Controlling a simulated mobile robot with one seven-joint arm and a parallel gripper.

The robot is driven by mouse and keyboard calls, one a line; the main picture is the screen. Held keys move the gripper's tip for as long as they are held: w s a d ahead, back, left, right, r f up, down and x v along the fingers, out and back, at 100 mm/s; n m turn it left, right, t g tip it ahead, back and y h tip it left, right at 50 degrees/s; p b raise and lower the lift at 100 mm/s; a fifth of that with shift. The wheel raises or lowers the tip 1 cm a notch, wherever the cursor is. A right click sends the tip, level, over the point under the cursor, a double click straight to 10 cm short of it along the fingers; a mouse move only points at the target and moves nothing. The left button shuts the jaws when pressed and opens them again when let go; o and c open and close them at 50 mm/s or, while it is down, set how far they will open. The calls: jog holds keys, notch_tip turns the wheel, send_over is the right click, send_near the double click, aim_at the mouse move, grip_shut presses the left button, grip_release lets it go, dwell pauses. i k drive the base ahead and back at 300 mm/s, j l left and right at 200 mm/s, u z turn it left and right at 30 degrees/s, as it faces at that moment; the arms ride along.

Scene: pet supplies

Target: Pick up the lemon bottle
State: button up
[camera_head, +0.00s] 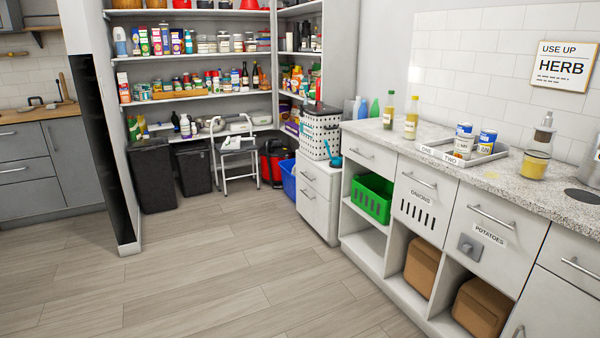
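No label naming a lemon bottle can be read. A wider clear bottle with yellow contents (537,158) and a narrow top stands farther right on the counter, near the wall. I cannot tell which of these is the lemon bottle. My gripper is not in view.
A tray (462,153) marked ONE and TWO holds several cans between the bottles. A green crate (371,198) sits in the cabinet below. The wooden floor (200,270) in front is clear.

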aim_at(412, 116)
jog(key=i, duration=1.3)
jog(key=i+z, duration=0.15)
jog(key=i, duration=0.45)
jog(key=i+j+z, duration=0.2)
jog(key=i, duration=0.4)
jog(key=i+j+z, duration=0.15)
jog(key=i+z, duration=0.15)
jog(key=i, duration=0.75)
